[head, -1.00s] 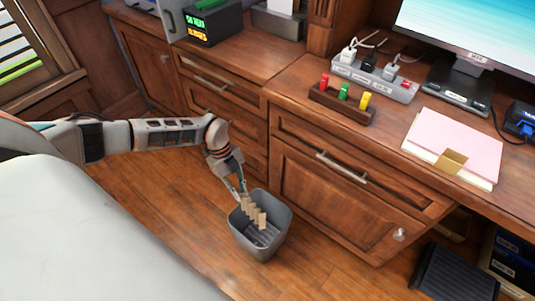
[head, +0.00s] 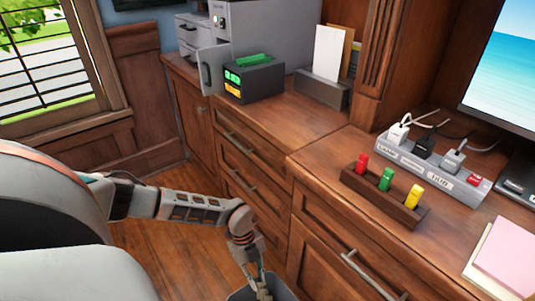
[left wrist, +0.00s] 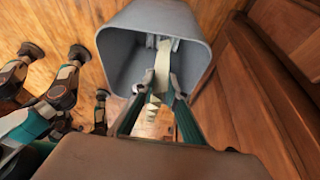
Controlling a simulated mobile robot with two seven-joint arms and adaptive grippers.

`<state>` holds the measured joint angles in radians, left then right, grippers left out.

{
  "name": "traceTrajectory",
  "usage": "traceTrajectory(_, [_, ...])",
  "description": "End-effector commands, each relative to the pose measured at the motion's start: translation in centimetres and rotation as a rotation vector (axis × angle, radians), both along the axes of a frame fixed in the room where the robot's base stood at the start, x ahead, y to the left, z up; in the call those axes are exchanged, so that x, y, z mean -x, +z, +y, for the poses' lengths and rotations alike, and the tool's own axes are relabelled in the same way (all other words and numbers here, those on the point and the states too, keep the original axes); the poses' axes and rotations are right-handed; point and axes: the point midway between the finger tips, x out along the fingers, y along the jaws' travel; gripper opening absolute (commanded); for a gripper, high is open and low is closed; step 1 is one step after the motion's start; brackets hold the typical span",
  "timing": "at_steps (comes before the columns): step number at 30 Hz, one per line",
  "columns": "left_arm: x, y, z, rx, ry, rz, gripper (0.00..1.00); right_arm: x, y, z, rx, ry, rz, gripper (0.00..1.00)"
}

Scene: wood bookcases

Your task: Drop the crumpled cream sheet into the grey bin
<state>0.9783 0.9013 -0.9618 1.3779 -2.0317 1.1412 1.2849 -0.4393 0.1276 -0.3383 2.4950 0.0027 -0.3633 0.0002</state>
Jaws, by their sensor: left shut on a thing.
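The grey bin (head: 238,296) stands on the floor in front of the drawers. In the head view it is mostly cut off by the bottom edge. In the left wrist view the bin's open mouth (left wrist: 118,54) faces the camera. My left gripper (head: 262,284) points down at the bin and is shut on the crumpled cream sheet (head: 264,294). In the left wrist view the sheet (left wrist: 162,66) is a narrow pleated strip between the fingers (left wrist: 155,100), reaching over the bin's opening. I cannot tell how deep it hangs. My right gripper is not in view.
Wooden drawers (head: 240,160) rise close to the right of the bin. Floor (head: 160,245) is open to the left.

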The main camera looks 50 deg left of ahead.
Motion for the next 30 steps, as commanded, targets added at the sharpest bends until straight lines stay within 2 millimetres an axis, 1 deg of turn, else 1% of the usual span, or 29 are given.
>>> traceTrajectory(1, [0.1,-0.5,0.0,0.000,0.000,0.003,0.05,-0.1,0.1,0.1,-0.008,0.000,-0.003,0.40])
traceTrajectory(2, [0.1,-0.5,0.0,0.000,0.000,0.002,0.05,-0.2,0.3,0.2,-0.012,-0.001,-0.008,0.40])
traceTrajectory(5, [-0.1,-0.5,0.0,-0.001,0.001,-0.002,0.05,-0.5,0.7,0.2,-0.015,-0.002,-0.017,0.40])
traceTrajectory(11, [-0.2,-0.3,0.0,0.000,0.001,-0.004,0.05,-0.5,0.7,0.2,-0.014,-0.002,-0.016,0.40])
traceTrajectory(12, [-0.2,-0.3,0.0,0.000,0.001,-0.004,0.19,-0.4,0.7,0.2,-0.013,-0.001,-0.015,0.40])
traceTrajectory(14, [-0.2,-0.3,0.0,0.000,0.001,-0.004,0.33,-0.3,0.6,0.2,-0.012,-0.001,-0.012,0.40])
traceTrajectory(25, [-0.1,-0.2,0.1,-0.001,0.000,-0.003,0.33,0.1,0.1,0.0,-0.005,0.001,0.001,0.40])
traceTrajectory(28, [-0.2,0.5,0.5,-0.001,0.002,-0.004,0.33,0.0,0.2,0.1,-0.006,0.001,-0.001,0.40])
traceTrajectory(30, [-0.3,1.4,0.8,-0.001,0.001,-0.005,0.33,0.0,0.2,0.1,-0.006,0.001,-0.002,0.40])
